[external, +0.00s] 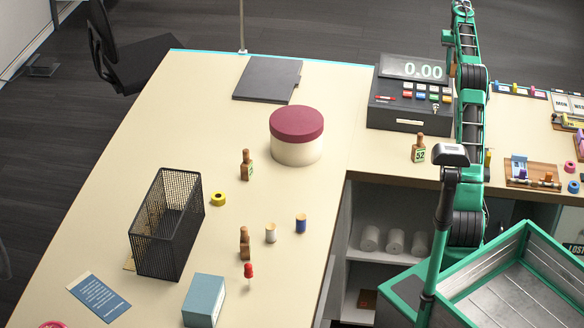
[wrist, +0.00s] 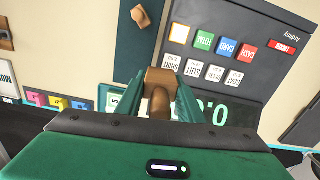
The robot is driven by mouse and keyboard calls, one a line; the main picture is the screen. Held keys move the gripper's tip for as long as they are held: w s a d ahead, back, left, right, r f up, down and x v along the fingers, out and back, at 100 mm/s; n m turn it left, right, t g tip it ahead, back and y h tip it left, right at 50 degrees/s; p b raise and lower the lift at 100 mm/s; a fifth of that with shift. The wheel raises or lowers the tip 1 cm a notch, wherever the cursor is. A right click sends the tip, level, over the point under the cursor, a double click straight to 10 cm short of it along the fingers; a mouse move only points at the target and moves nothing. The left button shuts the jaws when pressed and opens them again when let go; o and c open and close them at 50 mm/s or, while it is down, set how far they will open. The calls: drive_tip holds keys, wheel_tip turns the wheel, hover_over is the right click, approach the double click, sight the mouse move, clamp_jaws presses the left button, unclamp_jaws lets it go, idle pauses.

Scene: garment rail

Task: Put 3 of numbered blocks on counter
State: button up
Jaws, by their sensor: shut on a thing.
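The numbered blocks are small brown wooden pieces with a narrow knob on top and a pale number label. The block marked 52 (external: 418,150) stands on the counter (external: 360,155) just in front of the cash register. A second block (external: 246,166) stands left of the round box, and a third block (external: 245,243) stands nearer, right of the mesh basket; their numbers are too small to read. My gripper (external: 450,62) is raised over the register's right side. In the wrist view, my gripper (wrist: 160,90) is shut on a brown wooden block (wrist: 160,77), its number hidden.
The cash register (external: 410,95) lies under my gripper. A maroon-lidded round box (external: 297,138), mesh basket (external: 160,240), teal box (external: 204,300), thread spools (external: 301,223) and a red pin (external: 248,272) stand on the counter.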

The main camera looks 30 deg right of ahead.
drive_tip(key=s+d+m, duration=0.1)
drive_tip(key=s+d, duration=0.2)
drive_tip(key=d, duration=0.3)
drive_tip(key=shift+s+a+f, duration=0.1)
drive_tip(key=shift+f, duration=3.85)
drive_tip(key=shift+s+a+f, duration=0.1)
drive_tip(key=shift+f, duration=3.8)
drive_tip(key=shift+f, duration=0.4)
drive_tip(key=o, duration=1.4)
wheel_tip(320, 180, up, 11)
drive_tip(key=shift+w+f, duration=0.1)
drive_tip(key=shift+w, duration=0.05)
